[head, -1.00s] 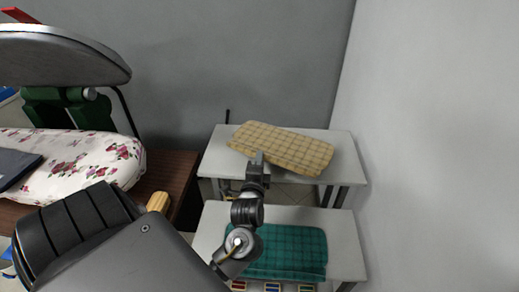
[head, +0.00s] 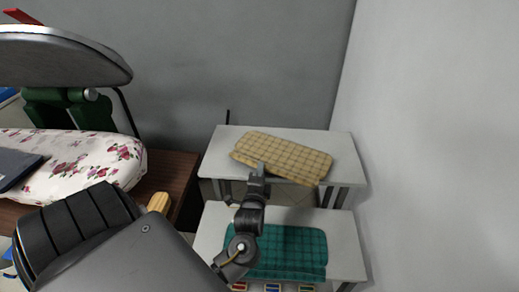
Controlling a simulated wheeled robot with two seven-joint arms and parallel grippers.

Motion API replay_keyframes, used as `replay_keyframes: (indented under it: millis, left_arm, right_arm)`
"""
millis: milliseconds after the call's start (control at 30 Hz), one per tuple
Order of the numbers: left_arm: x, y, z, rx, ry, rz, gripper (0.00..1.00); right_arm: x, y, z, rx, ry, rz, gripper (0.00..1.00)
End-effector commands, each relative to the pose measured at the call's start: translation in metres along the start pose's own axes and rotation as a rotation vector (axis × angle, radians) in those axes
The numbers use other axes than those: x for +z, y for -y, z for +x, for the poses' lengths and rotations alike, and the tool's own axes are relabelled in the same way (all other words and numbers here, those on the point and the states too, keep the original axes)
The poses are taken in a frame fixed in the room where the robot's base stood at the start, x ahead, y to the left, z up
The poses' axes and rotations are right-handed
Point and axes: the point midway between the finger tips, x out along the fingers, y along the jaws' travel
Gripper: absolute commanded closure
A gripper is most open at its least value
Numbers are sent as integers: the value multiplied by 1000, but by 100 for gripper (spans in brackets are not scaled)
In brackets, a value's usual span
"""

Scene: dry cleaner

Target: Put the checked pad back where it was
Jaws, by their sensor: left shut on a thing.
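A yellow-tan checked pad (head: 287,156) is over the upper white table (head: 218,158) at the back. It lies at a slant, its right front corner at or just past the table's front edge. My left gripper (head: 260,168) is shut on the pad's near edge. I cannot tell whether the pad rests fully on the table or is slightly above it. A teal checked pad (head: 290,255) lies flat on the lower white table (head: 343,245) in front, partly hidden by my left arm. My right gripper is not in view.
A flowered ironing board (head: 85,160) with a dark flat object (head: 15,168) stands at left, under a grey press head (head: 60,58). A white wall (head: 440,150) closes off the right. Small coloured items (head: 272,287) show below the lower table.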

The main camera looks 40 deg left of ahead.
Motion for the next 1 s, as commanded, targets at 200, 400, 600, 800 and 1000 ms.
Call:
replay_keyframes:
  millis: [200,400,600,800,1000]
  left_arm:
    - [0,-1,0,0,0,0,65]
    - [0,-2,0,2,0,0,55]
    - [0,-2,0,4,0,1,55]
    - [0,8,0,2,0,-2,55]
    - [0,8,-38,5,0,-3,55]
  right_arm:
    - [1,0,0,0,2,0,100]
    - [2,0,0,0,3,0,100]
    - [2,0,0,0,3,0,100]
    - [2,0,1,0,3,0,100]
    - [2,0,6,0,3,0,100]
